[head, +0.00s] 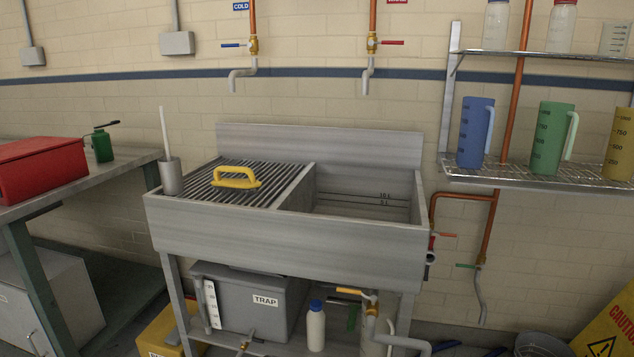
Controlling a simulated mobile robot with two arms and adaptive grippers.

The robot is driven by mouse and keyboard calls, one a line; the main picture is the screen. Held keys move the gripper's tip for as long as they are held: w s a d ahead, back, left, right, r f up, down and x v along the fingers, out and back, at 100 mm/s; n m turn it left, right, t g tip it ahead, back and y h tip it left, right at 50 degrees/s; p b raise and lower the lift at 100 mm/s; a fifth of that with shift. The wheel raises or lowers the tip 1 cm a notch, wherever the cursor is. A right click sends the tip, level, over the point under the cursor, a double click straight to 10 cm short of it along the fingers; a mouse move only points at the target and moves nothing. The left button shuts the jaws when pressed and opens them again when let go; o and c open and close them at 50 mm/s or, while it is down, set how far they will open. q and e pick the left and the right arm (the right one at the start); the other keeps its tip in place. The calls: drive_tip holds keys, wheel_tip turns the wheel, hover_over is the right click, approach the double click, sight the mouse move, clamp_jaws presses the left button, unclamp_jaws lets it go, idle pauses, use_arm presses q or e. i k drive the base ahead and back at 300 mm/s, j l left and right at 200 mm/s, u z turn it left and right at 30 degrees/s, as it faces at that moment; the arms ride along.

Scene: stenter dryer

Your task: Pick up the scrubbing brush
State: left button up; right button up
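A yellow piece with an arched handle (236,178), which looks like the scrubbing brush, lies on the ribbed drainboard (286,178) of the grey sink unit. Its bristles cannot be made out. A grey cylindrical holder (171,177) stands at the left corner of the drainboard, with a thin white handle (164,131) sticking up from it. What is on the lower end of that handle is hidden inside the holder. Neither of my grippers shows in the head view.
The sink basin (362,205) is right of the drainboard. Two pipe spouts hang above the unit. A bench with a red box (42,168) and green oil can (102,145) stands left. Shelves with measuring jugs (476,131) are right. A trap box (250,303) sits below.

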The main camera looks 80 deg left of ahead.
sight(251, 184)
drive_tip(key=u, duration=3.1)
drive_tip(key=i+j+z, duration=0.5)
drive_tip(key=i, duration=0.2)
